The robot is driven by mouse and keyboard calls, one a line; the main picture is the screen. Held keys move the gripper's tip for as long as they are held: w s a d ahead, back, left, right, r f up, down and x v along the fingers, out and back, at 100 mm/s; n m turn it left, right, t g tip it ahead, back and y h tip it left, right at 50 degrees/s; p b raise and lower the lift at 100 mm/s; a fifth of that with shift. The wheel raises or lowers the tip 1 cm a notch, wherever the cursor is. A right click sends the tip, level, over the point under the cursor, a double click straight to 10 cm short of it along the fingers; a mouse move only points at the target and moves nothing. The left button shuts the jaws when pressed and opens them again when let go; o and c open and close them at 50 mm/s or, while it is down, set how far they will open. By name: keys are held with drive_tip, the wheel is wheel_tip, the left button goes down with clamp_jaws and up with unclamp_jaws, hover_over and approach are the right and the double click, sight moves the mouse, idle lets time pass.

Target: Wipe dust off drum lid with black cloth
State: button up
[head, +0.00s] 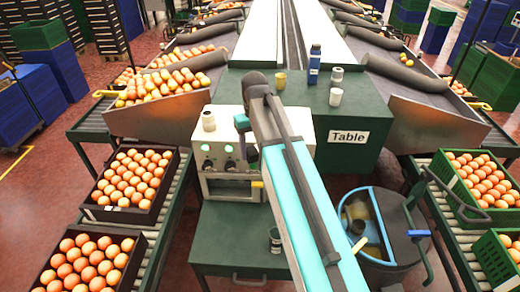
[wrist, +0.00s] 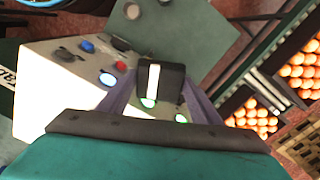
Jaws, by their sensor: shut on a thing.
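My gripper (wrist: 162,100) is shut on a black, boxy-looking thing with a white stripe, which I take to be the black cloth (wrist: 173,82). Its two fingers stand on either side of it in the wrist view, above the control box. In the head view my arm hides the gripper's fingers and the cloth. The gripper is away from the lid.
A white control box (head: 222,150) with lit green buttons stands below my arm. The green table (head: 290,95) behind holds a blue bottle (head: 314,65) and several cups. A dark curved part (head: 404,232) adjoins the drum's right.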

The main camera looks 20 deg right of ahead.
wheel_tip(320, 180, down, 6)
drive_tip(key=n+b, duration=0.4)
drive_tip(key=shift+s+a+b, duration=0.25)
drive_tip(key=shift+s+b, duration=0.1)
drive_tip(key=shift+s, duration=0.05)
drive_tip(key=shift+s+f, duration=0.1)
